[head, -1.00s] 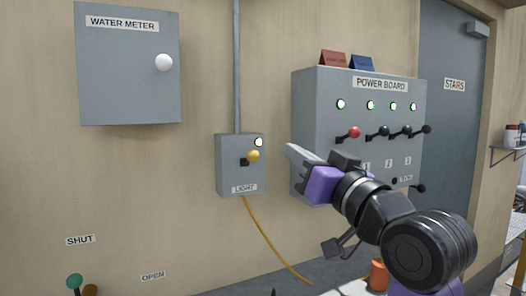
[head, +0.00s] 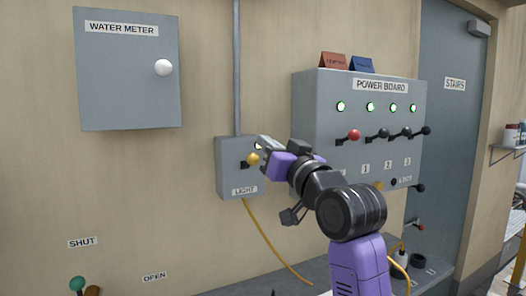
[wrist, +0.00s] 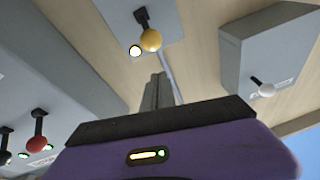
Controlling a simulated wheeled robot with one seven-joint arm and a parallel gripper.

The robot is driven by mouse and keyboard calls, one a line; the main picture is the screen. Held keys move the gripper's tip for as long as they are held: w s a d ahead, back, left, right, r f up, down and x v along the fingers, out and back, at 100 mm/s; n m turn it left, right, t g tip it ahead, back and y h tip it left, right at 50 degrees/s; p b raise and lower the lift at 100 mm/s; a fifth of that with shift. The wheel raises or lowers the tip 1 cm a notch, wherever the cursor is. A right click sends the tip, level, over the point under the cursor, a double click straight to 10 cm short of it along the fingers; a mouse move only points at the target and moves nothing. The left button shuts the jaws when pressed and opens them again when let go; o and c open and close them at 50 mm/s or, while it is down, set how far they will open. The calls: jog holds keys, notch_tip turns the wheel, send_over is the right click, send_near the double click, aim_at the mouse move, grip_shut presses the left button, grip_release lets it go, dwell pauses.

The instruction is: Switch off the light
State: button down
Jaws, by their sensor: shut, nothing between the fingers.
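The grey light switch box (head: 226,168), labelled LIGHT, is fixed to the wall. Its lever has a yellow knob (head: 253,159), and a small lamp (head: 258,146) above the knob glows white, partly hidden by my gripper. My gripper (head: 264,143) is shut and empty, its tips at the upper right of the knob; I cannot tell whether they touch. In the wrist view the yellow knob (wrist: 151,40) and lit lamp (wrist: 135,51) show beyond my shut fingers (wrist: 157,92), with a visible gap in the picture.
The power board (head: 310,110) stands right of the light box, with several levers, a red knob (head: 354,135) and green lamps. The water meter cabinet (head: 125,90) is upper left. A yellow cable (head: 265,236) hangs below the light box.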

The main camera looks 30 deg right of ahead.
aim_at(249, 162)
jog(key=shift+w+a+f, duration=0.15)
jog(key=shift+w+f, duration=0.15)
jog(key=shift+f, duration=0.3)
jog(key=shift+w+a+f, duration=0.15)
jog(key=shift+w+f, duration=0.15)
jog(key=shift+f, duration=0.3)
jog(key=shift+f, duration=0.1)
jog(key=shift+s+f+t+b, duration=0.1)
jog(key=shift+f+t+b, duration=0.2)
jog(key=shift+b, duration=0.55)
